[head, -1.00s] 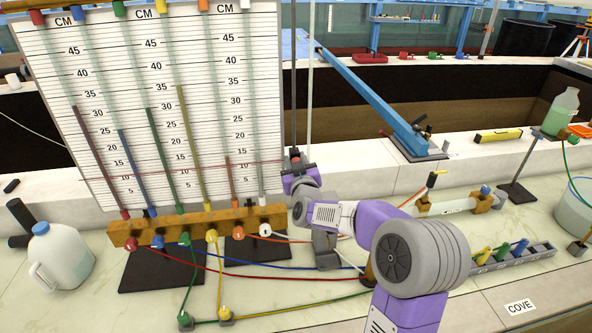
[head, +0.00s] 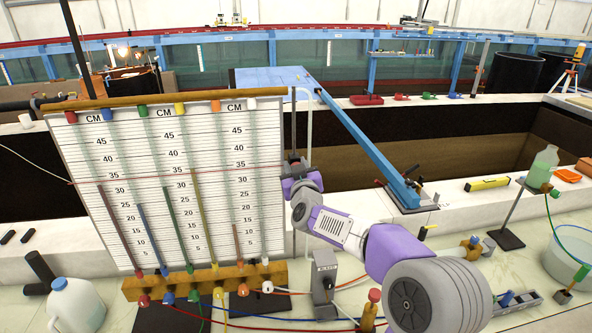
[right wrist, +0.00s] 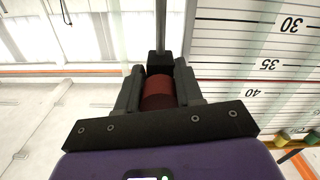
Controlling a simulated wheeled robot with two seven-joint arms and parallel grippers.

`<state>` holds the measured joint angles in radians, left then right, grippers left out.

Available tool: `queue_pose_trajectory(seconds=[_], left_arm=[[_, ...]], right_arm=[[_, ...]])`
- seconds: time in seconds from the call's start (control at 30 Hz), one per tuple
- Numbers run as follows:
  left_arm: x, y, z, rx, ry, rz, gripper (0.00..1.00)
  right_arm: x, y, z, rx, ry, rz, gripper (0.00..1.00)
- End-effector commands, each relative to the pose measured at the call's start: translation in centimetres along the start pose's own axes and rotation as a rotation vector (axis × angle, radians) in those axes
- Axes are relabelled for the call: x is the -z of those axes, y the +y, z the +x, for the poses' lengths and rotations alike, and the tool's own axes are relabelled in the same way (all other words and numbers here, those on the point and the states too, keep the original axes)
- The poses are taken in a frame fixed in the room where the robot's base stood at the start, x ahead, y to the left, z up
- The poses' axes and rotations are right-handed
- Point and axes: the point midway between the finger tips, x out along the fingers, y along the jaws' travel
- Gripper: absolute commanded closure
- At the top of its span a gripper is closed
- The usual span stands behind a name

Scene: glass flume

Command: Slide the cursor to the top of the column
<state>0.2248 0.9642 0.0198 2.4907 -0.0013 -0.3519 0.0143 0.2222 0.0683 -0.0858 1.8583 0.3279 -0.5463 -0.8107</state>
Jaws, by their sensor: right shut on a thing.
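The measuring board (head: 230,215) stands upright at left, marked in CM with several coloured columns. The cursor's thin red line (head: 120,179) crosses it a little below the 35 marks. My right gripper (head: 294,166) is at the board's right edge, shut on the cursor's dark red block. The block shows between both fingers in the right wrist view (right wrist: 160,92), with a black piece at its far end. A slim upright rod (head: 293,115) runs on above the gripper, and part of the rod is clear above the block. My left gripper is out of view.
A wooden manifold (head: 180,283) with coloured fittings and tubes sits below the board. A white jug (head: 76,306) stands at left. A blue slanted arm (head: 360,138) lies behind, to the right. A pale bent tube (head: 309,120) runs close beside the rod.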

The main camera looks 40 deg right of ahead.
Motion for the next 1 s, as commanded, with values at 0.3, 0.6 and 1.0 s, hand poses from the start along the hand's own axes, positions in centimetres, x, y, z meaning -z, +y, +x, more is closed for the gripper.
queue_pose_trajectory(seconds=[0.3,0.6,1.0], left_arm=[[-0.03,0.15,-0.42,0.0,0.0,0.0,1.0],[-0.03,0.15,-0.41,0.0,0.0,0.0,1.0],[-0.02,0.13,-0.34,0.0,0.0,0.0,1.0]], right_arm=[[0.73,0.34,0.01,-0.006,0.005,-0.003,1.0],[0.66,0.3,0.01,-0.005,0.004,-0.003,0.47],[0.61,0.16,-0.37,-0.001,0.002,-0.001,0.39]])
